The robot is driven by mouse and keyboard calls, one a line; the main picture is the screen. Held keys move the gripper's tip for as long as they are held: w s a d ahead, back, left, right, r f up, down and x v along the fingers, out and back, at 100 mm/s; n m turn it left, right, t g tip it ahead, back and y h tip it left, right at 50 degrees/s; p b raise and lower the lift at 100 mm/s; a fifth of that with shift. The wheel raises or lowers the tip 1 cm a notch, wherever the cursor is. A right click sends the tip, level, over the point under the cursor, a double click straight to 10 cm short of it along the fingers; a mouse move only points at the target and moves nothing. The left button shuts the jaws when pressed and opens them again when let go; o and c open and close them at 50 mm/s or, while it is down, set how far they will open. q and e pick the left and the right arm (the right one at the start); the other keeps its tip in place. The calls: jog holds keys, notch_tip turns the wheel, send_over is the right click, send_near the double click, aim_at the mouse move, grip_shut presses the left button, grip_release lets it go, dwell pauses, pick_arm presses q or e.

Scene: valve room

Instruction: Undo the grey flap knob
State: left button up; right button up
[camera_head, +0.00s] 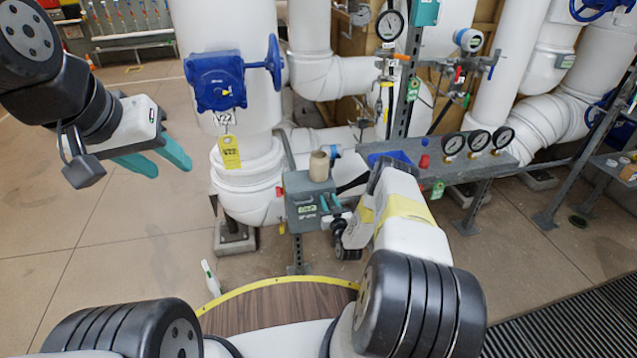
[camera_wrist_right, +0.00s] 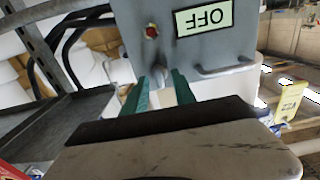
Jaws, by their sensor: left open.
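The grey box (camera_head: 293,190) stands on a post in front of the white pipes in the head view. In the right wrist view the same box (camera_wrist_right: 130,15) carries an upside-down OFF label, and the small grey flap knob (camera_wrist_right: 159,72) shows at its lower edge. My right gripper (camera_wrist_right: 160,80) has its green fingertips at the two sides of this knob; whether they touch it I cannot tell. In the head view the right gripper's fingers (camera_head: 330,203) are at the box's front. My left gripper (camera_head: 155,162) is open and empty, up at the left, well away from the box.
A red button (camera_wrist_right: 151,31) and a bar handle (camera_wrist_right: 227,69) are on the box. A beige cup (camera_head: 319,166) stands on top. A rail with several gauges (camera_head: 478,141) runs right. A blue valve (camera_head: 215,82) is behind; a round wooden table (camera_head: 270,308) is in front.

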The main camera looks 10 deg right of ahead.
jog(key=shift+w, duration=0.45)
grip_shut()
